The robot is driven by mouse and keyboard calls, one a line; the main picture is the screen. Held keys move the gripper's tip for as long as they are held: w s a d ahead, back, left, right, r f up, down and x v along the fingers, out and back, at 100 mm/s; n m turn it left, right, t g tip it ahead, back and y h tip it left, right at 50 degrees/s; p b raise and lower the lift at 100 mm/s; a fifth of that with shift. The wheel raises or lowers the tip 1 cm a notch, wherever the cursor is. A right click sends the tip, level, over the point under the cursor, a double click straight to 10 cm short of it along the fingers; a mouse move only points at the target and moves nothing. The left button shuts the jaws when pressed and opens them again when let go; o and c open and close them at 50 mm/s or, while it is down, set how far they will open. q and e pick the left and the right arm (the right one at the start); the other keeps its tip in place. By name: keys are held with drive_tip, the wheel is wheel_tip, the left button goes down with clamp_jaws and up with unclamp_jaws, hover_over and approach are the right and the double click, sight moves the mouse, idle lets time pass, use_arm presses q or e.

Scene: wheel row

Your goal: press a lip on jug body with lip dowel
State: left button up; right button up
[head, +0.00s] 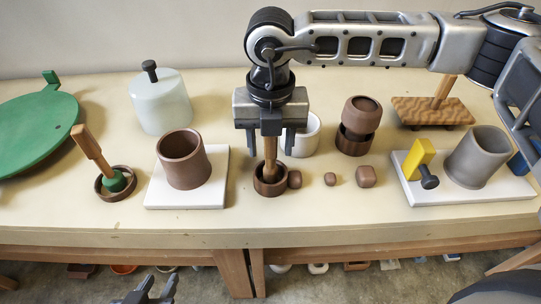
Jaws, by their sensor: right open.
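A brown clay cylinder (184,160), which looks like the jug body, stands upright on a white board left of centre. A grey cylinder (478,157) stands on another white board at the right; I cannot tell for sure which is the jug body. A wooden dowel (270,157) stands in a small brown cup (270,184) at the centre. My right gripper (271,143) points down over this dowel, its fingers apart on either side of it, not visibly touching. My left gripper (151,291) is low at the bottom edge, in front of the table, empty with its fingers apart.
A green-ended wooden tool (95,155) stands in a brown dish at left. A green round plate (32,128), a pale lidded jar (161,103), white cup (302,138), stacked brown pots (357,125), clay lumps (366,176) and yellow block (418,158) surround the workspace. The front table strip is clear.

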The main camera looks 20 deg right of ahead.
clamp_jaws()
drive_tip(key=shift+r+p, duration=0.4)
drive_tip(key=shift+r, duration=0.35)
drive_tip(key=shift+r+p, duration=1.3)
drive_tip(key=shift+r, duration=1.5)
